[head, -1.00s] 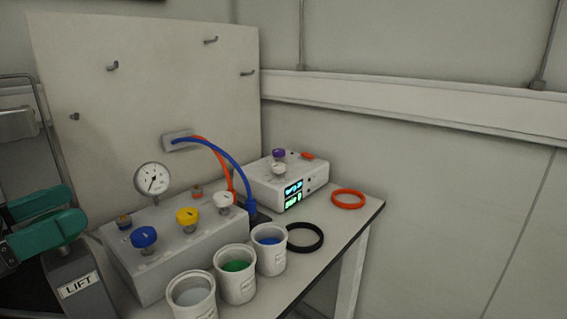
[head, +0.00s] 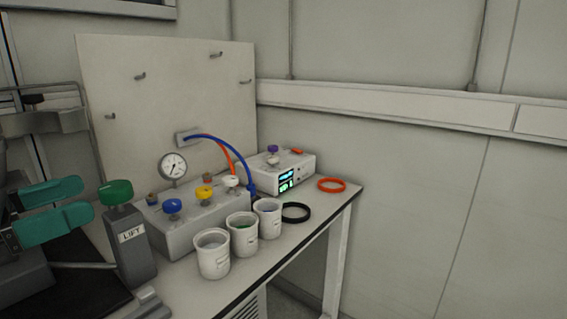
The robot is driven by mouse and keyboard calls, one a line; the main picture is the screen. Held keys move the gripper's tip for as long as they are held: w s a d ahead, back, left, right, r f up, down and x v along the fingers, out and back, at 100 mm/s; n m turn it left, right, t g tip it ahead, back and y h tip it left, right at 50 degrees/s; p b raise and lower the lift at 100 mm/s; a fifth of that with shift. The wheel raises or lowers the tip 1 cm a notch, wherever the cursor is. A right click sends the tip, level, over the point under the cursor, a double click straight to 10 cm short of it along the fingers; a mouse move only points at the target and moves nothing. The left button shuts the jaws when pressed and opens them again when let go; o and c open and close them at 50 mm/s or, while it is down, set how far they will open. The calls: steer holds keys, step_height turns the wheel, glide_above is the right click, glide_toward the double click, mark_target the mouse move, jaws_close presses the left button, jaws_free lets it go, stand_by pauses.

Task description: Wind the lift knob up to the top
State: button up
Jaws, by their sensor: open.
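The green lift knob (head: 115,192) sits on top of a dark grey post with a white LIFT label (head: 131,233), at the left of the head view. My gripper (head: 84,198) has teal fingers that point right, at the left edge. Its two fingers are apart, with a gap between them and nothing seen in it. The fingertips are left of the knob in the picture, with a small gap to it. How far apart they are in depth is hard to tell.
Right of the post, the bench (head: 274,258) holds a valve box (head: 193,229) with coloured knobs and a gauge (head: 173,166), several white beakers (head: 212,262), a display unit (head: 286,175), a black ring (head: 296,213) and an orange ring (head: 332,185). A pegboard (head: 170,100) stands behind.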

steer(key=w+d+f+n+t+y, duration=0.1)
steer(key=w+d+n+t+y, duration=0.1)
steer(key=w+d+n+t, duration=0.5)
steer(key=w+d+f+n+t+y, duration=0.2)
steer(key=w+d+n+t, duration=0.2)
steer(key=w+d+n, duration=0.55)
steer(key=w+d+f+n+g+y, duration=0.2)
steer(key=d+f+n+g+y, duration=0.1)
steer(key=d+f+n+y, duration=0.7)
steer(key=w+d+f+n+g+y, duration=0.25)
steer(key=d+f+n+y, duration=0.45)
steer(key=n, duration=0.5)
steer(key=s+d+f+n+g+h, duration=0.55)
steer(key=s+d+f+g, duration=0.35)
steer(key=s+d+f, duration=0.8)
steer(key=s+d+f+g+h, duration=0.1)
steer(key=s+d+f+g, duration=0.25)
steer(key=s, duration=0.55)
steer(key=s+d+f+g+h, duration=0.1)
steer(key=s+d+f+g, duration=0.1)
steer(key=s+f, duration=0.5)
steer(key=s+d+f+g+h, duration=0.2)
steer(key=s+g, duration=0.1)
steer(key=s, duration=0.8)
step_height(320, 180, up, 18)
steer(key=s+g+p, duration=0.1)
steer(key=p, duration=1.6)
steer(key=shift+s+d+f+p, duration=0.15)
steer(key=shift+f+p, duration=0.1)
steer(key=shift+p, duration=0.15)
